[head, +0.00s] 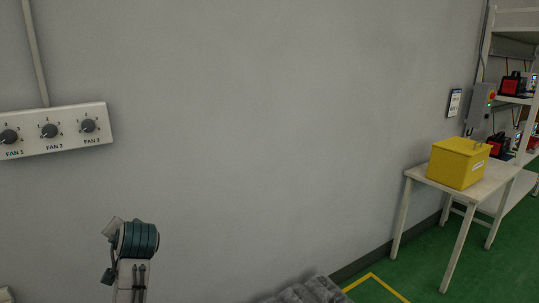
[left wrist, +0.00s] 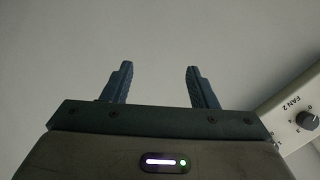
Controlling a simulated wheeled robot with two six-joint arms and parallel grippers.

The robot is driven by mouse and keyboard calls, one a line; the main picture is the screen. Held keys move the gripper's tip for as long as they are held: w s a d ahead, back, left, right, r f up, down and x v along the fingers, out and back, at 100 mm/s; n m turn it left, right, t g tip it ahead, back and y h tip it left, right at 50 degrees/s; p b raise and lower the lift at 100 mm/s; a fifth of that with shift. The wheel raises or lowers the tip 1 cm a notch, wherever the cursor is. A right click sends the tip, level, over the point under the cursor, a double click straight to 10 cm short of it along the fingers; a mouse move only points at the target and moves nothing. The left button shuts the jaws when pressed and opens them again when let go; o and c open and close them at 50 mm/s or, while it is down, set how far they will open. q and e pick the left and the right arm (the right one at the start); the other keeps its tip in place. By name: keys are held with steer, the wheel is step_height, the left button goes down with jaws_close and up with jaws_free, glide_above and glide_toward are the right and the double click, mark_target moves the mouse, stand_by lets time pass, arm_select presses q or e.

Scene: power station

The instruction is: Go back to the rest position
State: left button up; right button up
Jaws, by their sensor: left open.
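My left gripper (left wrist: 156,68) shows in the left wrist view with its two dark blue fingers apart and nothing between them. Plain grey wall lies beyond the fingertips. A white fan control panel (head: 72,142) with three black knobs is on the wall at the left of the head view, labelled FAN 1, FAN 2 and FAN 3. Part of this panel, with the FAN 2 knob (left wrist: 307,119), also shows to the right of the gripper in the left wrist view, apart from the fingers. My right gripper is not in view.
A white table (head: 484,190) carrying a yellow box (head: 458,163) stands at the right. A grey control box (head: 480,108) is on the wall beyond it, near shelves with red devices. A yellow line (head: 386,285) marks the green floor. The wall between panel and table is clear.

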arm_select(q)
steer(key=s+d+f+g+h, duration=0.1)
steer(key=s+d+f+h, duration=0.1)
steer(key=s+f, duration=0.9)
steer(key=s+d+f+n+g+h, duration=0.1)
steer(key=s+d+f+g+h, duration=0.3)
steer(key=s, duration=0.6)
steer(key=s+d+f+t+y, duration=0.1)
steer(key=s+f, duration=0.6)
steer(key=s, duration=0.2)
steer(key=s+d+f+n+g+h, duration=0.1)
steer(key=s+d+f+g+h, duration=0.3)
steer(key=s, duration=0.6)
steer(key=a+f+t+y, duration=0.1)
steer(key=a+f, duration=0.1)
steer(key=f, duration=1.3)
steer(key=a+f+y, duration=0.1)
steer(key=a+f, duration=0.1)
steer(key=f, duration=1.3)
steer(key=s+a+f, duration=0.1)
steer(key=s+f, duration=1.6)
steer(key=f, duration=0.2)
steer(key=shift+s+f+g, duration=0.15)
steer(key=shift+f+g, duration=0.1)
steer(key=shift+g, duration=0.15)
